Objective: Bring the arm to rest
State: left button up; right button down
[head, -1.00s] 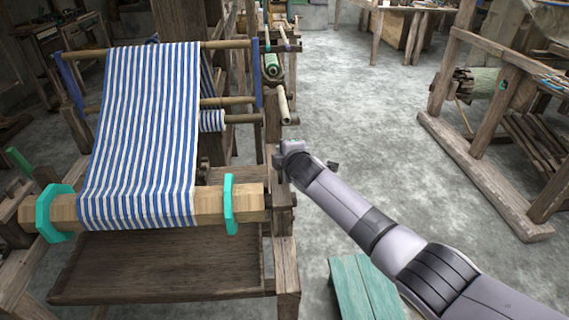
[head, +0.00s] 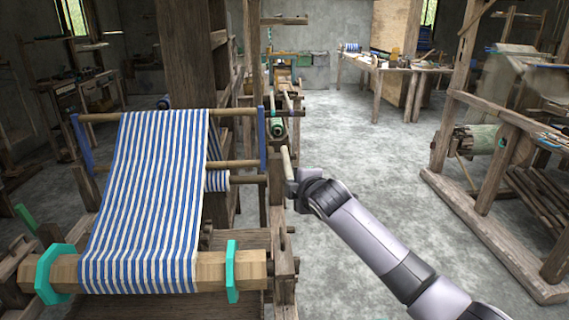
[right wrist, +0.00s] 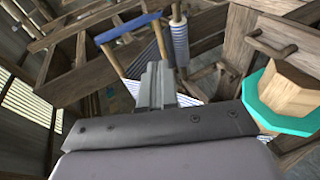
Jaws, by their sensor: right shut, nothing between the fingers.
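My right arm reaches in from the lower right in the head view, and its gripper (head: 298,190) is beside the right side post of the wooden loom (head: 281,262). In the right wrist view the two grey fingers of the right gripper (right wrist: 155,82) are together, shut and empty. The blue-and-white striped cloth (head: 150,190) hangs over the loom and wraps the octagonal wooden beam (head: 207,268) with teal end rings. Whether the gripper touches the loom I cannot tell. My left gripper is not in view.
A second wooden frame (head: 468,205) stands on the right, with a green-wrapped roller (head: 482,140). Bare concrete floor (head: 362,140) lies between it and the loom. A work table (head: 398,68) stands at the back.

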jog(key=s+d+f+m+g, duration=0.3)
jog(key=s+f+m, duration=0.2)
jog(key=s+f, duration=0.5)
jog(key=s+d+f+m+g, duration=0.2)
jog(key=s+d+f+m, duration=0.15)
jog(key=s+f, duration=0.7)
jog(key=s+d+r+m+g+h, duration=0.1)
jog(key=s+d+m+g, duration=0.2)
jog(key=s, duration=0.6)
jog(key=s+d+m+h, duration=0.1)
jog(key=s+d+m, duration=0.25)
jog(key=s, duration=0.55)
jog(key=s+d+r+m+g+h, duration=0.15)
jog(key=s+d, duration=0.25)
jog(key=s, duration=0.6)
jog(key=w+a+f+t+y, duration=0.2)
jog(key=w+a+f+t, duration=0.1)
jog(key=w+f+t, duration=0.4)
notch_tip(320, 180, down, 3)
